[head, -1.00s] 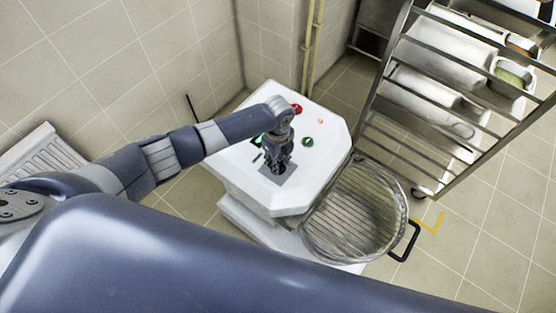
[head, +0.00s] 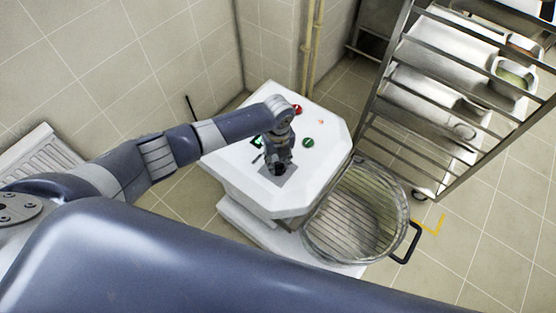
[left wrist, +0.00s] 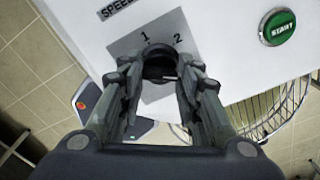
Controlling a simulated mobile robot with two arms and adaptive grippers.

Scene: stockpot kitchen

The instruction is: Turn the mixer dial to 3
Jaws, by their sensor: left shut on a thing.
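The mixer (head: 235,165) is a white machine with a sloped top panel. Its black round dial (left wrist: 160,66) sits on a grey plate (left wrist: 128,44) with the numbers 1 and 2 showing, under a SPEED label. A light pointer mark on the dial points toward the right in the left wrist view. The number 3 is not visible. My left gripper (left wrist: 161,84) is shut on the dial, with one finger on each side. In the head view my left gripper (head: 278,168) covers most of the dial. My right gripper is not in view.
A green START button (left wrist: 278,27) is on the panel; in the head view a red button (head: 297,109) is close to my wrist. A wire-guarded bowl (head: 355,215) stands at the mixer's front right. A metal rack (head: 450,100) stands at the right.

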